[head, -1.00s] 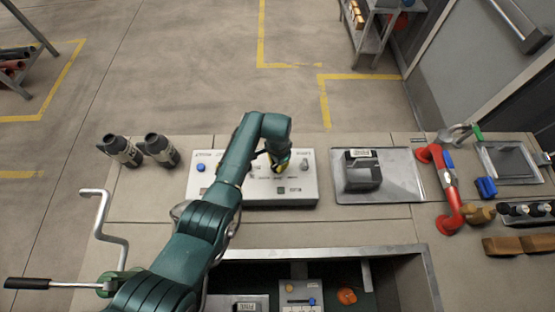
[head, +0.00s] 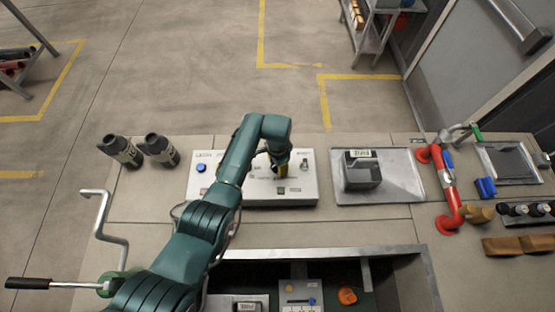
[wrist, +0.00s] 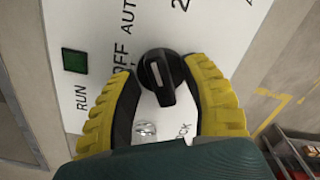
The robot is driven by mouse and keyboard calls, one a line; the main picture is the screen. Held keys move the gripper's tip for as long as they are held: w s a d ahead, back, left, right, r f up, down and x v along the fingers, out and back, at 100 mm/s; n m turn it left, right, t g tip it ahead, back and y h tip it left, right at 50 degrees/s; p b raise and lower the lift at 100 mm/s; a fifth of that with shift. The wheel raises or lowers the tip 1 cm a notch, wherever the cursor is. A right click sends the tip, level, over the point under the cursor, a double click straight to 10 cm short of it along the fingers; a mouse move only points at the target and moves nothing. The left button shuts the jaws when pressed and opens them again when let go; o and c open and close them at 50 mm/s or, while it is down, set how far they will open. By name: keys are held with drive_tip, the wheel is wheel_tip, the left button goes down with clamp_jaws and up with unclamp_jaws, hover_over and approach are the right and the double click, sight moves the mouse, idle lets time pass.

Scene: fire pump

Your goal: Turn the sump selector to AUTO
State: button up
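The sump selector looks to be the black knob (wrist: 166,88) with a white mark on the pale panel in the wrist view. The labels OFF and AUTO are printed to its left and upper left; I cannot tell for sure which one the mark points at. My gripper (wrist: 158,76) has its two yellow ribbed fingers on either side of the knob. They look apart, with a small gap at the left finger; contact on the right is unclear. In the head view my gripper (head: 281,168) is over the white control panel (head: 222,194) and hides the knob.
A green square button (wrist: 75,60) marked RUN sits left of the knob, and a shiny metal part (wrist: 145,131) lies just below it. On the bench, a dark device (head: 362,170) stands right of the panel, and a red pipe (head: 447,190) stands farther right.

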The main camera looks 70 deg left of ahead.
drive_tip(key=shift+r, duration=0.15)
wheel_tip(320, 180, up, 12)
idle(0.4)
idle(0.3)
